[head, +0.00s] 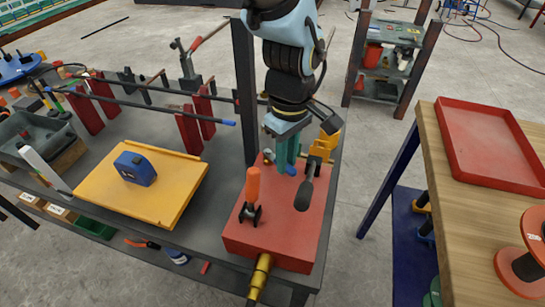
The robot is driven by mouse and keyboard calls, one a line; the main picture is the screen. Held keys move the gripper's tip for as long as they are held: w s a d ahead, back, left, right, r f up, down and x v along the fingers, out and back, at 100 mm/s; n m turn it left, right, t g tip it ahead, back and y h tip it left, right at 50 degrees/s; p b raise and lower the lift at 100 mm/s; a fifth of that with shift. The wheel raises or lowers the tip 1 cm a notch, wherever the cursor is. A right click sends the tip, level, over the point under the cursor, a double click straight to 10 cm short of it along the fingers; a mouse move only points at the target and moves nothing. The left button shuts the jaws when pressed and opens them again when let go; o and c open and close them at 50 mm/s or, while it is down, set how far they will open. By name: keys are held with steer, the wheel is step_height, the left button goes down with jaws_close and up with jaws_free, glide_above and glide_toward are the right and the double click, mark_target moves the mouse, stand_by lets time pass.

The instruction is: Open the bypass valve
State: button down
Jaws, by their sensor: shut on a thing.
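A red block (272,232) sits at the right end of the dark bench and carries several valve-like fittings. An orange-handled lever (253,186) stands upright on its left side. A black-handled lever (306,190) tilts toward the camera on the right. A yellow part (326,144) is behind it. No label shows which fitting is the bypass valve. My gripper (287,168), with teal fingers, points down over the back half of the block, between the orange and black handles. It is shut on a small blue part, mostly hidden by the fingers.
A dark post (245,90) rises close to my arm's left. A brass fitting with a hose (262,268) leaves the block's front. A yellow board (110,200) with a blue tape measure (135,168) lies left. A wooden table with a red tray (495,145) stands right, across a floor gap.

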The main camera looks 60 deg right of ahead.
steer(key=n, duration=0.1)
steer(key=d+n+p, duration=0.1)
steer(key=n, duration=0.1)
steer(key=shift+s+d+r, duration=0.1)
steer(key=shift+d+r, duration=0.05)
steer(key=shift+d, duration=0.15)
steer(key=shift+d+n+p, duration=0.3)
steer(key=shift+n+p, duration=0.1)
steer(key=shift+n, duration=0.35)
steer(key=shift+d+n+p, duration=0.3)
steer(key=shift+n+p, duration=0.05)
steer(key=shift+n, duration=0.4)
steer(key=c, duration=0.8)
jaws_free()
steer(key=shift+o, duration=0.2)
step_height(320, 180, up, 11)
steer(key=b, duration=0.2)
steer(key=shift+f, duration=0.2)
